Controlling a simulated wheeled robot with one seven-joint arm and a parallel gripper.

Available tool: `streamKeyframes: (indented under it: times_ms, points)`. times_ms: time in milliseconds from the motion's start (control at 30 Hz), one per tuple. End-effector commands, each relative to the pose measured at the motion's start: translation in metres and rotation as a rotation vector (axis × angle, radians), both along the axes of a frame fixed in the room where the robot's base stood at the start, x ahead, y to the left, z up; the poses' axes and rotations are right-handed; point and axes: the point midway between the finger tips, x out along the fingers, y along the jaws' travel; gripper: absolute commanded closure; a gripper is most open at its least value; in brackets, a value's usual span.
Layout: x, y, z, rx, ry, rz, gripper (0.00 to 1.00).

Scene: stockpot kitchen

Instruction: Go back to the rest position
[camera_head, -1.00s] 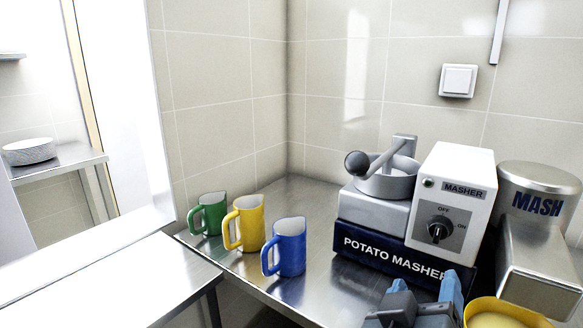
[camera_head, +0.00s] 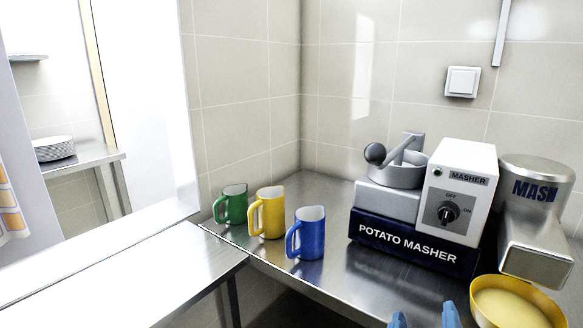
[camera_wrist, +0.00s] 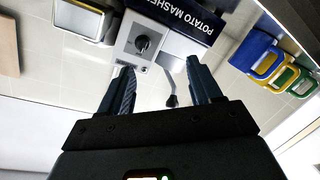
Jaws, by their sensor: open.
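My gripper (camera_head: 425,320) shows at the bottom edge of the head view, only its two blue fingertips in sight. In the wrist view my gripper (camera_wrist: 158,85) has its fingers wide apart with nothing between them. The potato masher (camera_head: 408,242), a white and grey machine on a dark blue base, stands on the steel counter beyond the gripper. Its white masher box (camera_wrist: 150,45) shows upside down in the wrist view. A yellow bowl (camera_head: 487,318) with pale yellow contents sits at the lower right, beneath the steel MASH spout (camera_head: 535,235).
Green (camera_head: 234,206), yellow (camera_head: 269,214) and blue (camera_head: 309,236) mugs stand in a row on the counter (camera_head: 335,272), left of the masher. A wall switch (camera_head: 461,82) is above. A stack of plates (camera_head: 53,149) sits on a table at far left. Counter between mugs and masher is clear.

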Motion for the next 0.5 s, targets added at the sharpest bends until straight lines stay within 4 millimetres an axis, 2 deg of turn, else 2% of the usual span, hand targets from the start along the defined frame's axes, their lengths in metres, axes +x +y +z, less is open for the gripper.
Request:
streamKeyframes:
  times_ms: [267, 367, 500]
  points:
    - [-0.028, 0.001, -0.048, 0.04, 0.073, 0.123, 0.36]
    - [-0.047, 0.001, -0.071, 0.073, 0.105, 0.182, 0.36]
    - [-0.088, 0.002, -0.104, 0.147, 0.144, 0.28, 0.36]
